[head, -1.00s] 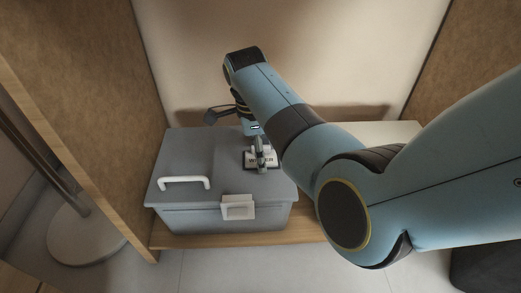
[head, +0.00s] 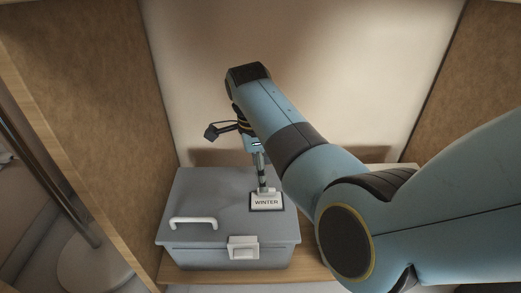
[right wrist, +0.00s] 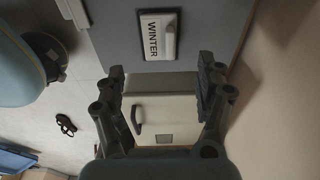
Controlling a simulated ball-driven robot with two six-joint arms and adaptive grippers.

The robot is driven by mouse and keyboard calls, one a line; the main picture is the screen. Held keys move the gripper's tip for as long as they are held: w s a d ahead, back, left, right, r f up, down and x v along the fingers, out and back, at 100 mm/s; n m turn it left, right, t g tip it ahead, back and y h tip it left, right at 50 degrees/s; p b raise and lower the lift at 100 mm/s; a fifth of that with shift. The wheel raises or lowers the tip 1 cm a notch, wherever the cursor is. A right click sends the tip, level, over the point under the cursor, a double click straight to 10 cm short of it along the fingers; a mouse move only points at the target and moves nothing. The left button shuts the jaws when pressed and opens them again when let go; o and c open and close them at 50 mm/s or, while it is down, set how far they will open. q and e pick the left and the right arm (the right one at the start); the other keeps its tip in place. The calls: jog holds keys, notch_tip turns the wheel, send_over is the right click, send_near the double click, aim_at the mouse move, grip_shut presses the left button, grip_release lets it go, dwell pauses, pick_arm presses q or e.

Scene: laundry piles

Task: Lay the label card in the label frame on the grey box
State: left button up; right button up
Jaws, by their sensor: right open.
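The white label card (head: 267,202), printed "WINTER", lies flat inside the dark label frame (head: 251,209) on the lid of the grey box (head: 215,205). In the right wrist view the card (right wrist: 150,37) sits within the frame's dark border, with a white raised tab (right wrist: 170,42) along one side. My right gripper (head: 262,188) is just above the card's back edge in the head view. In the right wrist view its two fingers (right wrist: 161,75) are apart with nothing between them, and the card is clear of them. My left gripper is not in view.
The grey box has a white handle (head: 193,221) and a white latch (head: 243,248). It stands on a wooden shelf (head: 225,276) between side panels, with a wall behind. A cream box (right wrist: 170,108) with a dark handle shows beyond the fingers in the right wrist view.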

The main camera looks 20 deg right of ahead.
pick_arm(q)
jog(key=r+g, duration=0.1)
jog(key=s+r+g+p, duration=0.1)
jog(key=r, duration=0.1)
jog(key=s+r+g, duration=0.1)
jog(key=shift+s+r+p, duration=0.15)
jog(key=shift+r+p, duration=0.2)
jog(key=shift+p, duration=0.05)
pick_arm(e)
jog(key=r, duration=0.3)
jog(key=shift+w+a+r, duration=0.1)
jog(key=shift+a+r, duration=0.1)
jog(key=shift+r, duration=0.2)
jog(key=s+d+f+n+t, duration=0.1)
jog(key=s+d+f+n, duration=0.3)
jog(key=s, duration=0.5)
jog(key=s+d+f+n, duration=0.3)
jog(key=s+d+n, duration=0.2)
jog(key=s, duration=0.3)
jog(key=s+r+n+t, duration=0.1)
jog(key=s+r+n, duration=0.4)
jog(key=s, duration=0.3)
jog(key=s+d+r+n+t+y, duration=0.1)
jog(key=s+r+n, duration=0.4)
jog(key=s+n, duration=0.3)
jog(key=shift+s+d+t, duration=0.2)
jog(key=shift+d+t, duration=0.05)
jog(key=shift+t, duration=0.15)
